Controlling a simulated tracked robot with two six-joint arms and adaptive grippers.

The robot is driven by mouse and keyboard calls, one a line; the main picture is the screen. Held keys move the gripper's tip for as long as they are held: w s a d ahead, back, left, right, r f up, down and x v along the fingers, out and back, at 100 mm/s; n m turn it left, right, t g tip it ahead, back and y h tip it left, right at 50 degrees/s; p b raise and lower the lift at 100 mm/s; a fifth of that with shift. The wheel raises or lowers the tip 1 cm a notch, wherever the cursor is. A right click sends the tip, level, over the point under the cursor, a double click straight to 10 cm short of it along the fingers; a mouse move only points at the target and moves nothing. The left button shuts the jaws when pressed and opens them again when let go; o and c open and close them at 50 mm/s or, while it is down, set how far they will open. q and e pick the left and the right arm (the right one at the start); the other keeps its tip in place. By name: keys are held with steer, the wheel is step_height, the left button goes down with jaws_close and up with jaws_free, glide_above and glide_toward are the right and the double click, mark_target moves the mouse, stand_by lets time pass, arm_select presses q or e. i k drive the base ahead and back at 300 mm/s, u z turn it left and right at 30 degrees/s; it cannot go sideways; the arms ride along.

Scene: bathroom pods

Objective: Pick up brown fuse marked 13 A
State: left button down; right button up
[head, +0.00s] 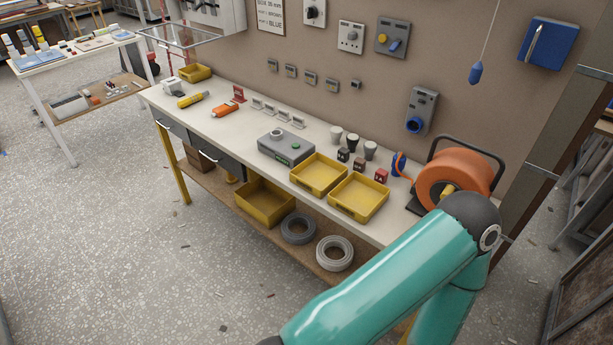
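A small brown block (359,164), which looks like the brown fuse, stands on the white workbench (236,125) behind the yellow trays. Its marking is too small to read. It stands between a dark block (343,154) on its left and a red block (381,176) on its right. My teal arm fills the lower right of the head view, in front of the bench's right end. Neither of my grippers is in view.
Two yellow trays (338,199) lie in front of the blocks, with a grey tester (285,150) to their left. Several cups (353,143) stand behind the blocks. An orange cable reel (453,180) stands at the right end.

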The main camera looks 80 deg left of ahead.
mark_target(359, 163)
steer(key=u, duration=0.4)
steer(key=i, duration=0.4)
steer(key=u, duration=1.45)
steer(key=k, duration=0.45)
steer(key=u, duration=0.6)
steer(key=i, duration=0.45)
steer(key=z, duration=0.3)
